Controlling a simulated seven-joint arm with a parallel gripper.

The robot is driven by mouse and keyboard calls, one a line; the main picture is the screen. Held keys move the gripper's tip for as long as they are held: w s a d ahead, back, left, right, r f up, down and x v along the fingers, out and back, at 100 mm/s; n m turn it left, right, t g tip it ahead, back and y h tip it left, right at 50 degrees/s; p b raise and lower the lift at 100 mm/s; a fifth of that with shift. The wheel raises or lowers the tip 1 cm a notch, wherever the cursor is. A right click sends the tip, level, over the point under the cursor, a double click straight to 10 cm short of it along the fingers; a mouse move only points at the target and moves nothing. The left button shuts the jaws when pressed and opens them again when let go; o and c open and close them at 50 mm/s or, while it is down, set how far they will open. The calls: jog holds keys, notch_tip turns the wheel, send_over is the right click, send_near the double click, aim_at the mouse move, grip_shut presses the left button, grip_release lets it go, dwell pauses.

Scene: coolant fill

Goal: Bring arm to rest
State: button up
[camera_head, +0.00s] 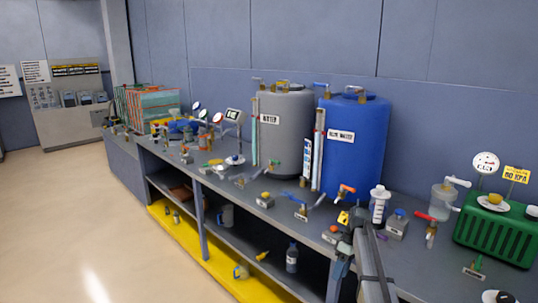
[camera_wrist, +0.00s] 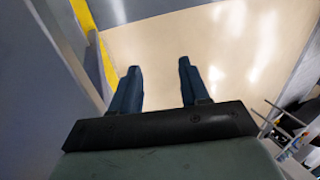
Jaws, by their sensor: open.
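My gripper (camera_wrist: 158,68) shows in the wrist view with its two dark blue fingers apart. Nothing is between them; only pale floor (camera_wrist: 215,45) lies beyond the tips. The long grey workbench (camera_head: 405,268) runs along the wall and carries the coolant equipment.
A grey water tank (camera_head: 285,150) and a blue tank (camera_head: 355,150) stand on the bench. Several valves and small fittings lie along its front. A green ribbed unit (camera_head: 495,235) stands at the right. A yellow lower shelf (camera_head: 215,268) sits below. Open floor (camera_head: 90,220) lies left.

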jog(key=s+a+f+m+g+h, duration=0.1)
jog(key=s+a+f+m, duration=0.2)
jog(key=s+f, duration=0.95)
jog(key=s+a+f+m+g+h, duration=0.1)
jog(key=s+a+f+m, duration=0.15)
jog(key=s+f, duration=0.95)
jog(key=s+a+f+m, duration=0.1)
jog(key=s+f, duration=0.4)
jog(key=s, duration=0.3)
jog(key=s+f+m+h, duration=0.1)
jog(key=s+f, duration=0.3)
jog(key=s, duration=0.4)
jog(key=s+a+f+m+g, duration=0.1)
jog(key=s+f+m, duration=0.1)
jog(key=s+f, duration=0.3)
jog(key=s, duration=0.4)
jog(key=shift+a+f+h, duration=0.3)
jog(key=shift+a+f, duration=0.05)
